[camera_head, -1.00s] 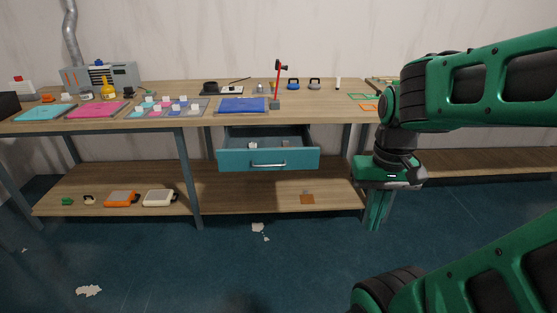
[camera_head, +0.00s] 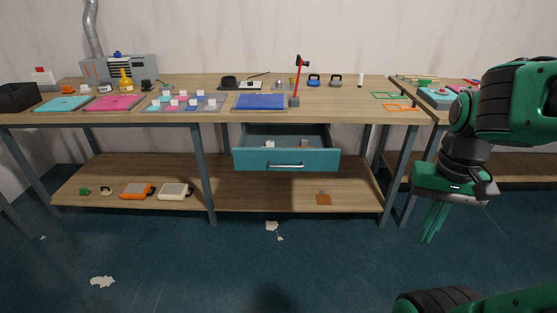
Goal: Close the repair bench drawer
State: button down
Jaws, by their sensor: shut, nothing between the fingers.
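The teal drawer (camera_head: 250,159) hangs under the middle of the wooden repair bench (camera_head: 330,113) and is pulled open. A light bar handle (camera_head: 285,166) is on its front. A few small items lie inside it. My green gripper (camera_head: 428,240) points down at the right, in front of the bench's right leg. It is shut and empty, and it stands to the right of the drawer, apart from it.
The lower shelf (camera_head: 250,196) holds several small items. White scraps (camera_head: 103,282) lie on the otherwise clear floor.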

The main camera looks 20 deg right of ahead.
aim_at(249, 155)
jog(key=i, duration=0.95)
jog(key=u, duration=0.05)
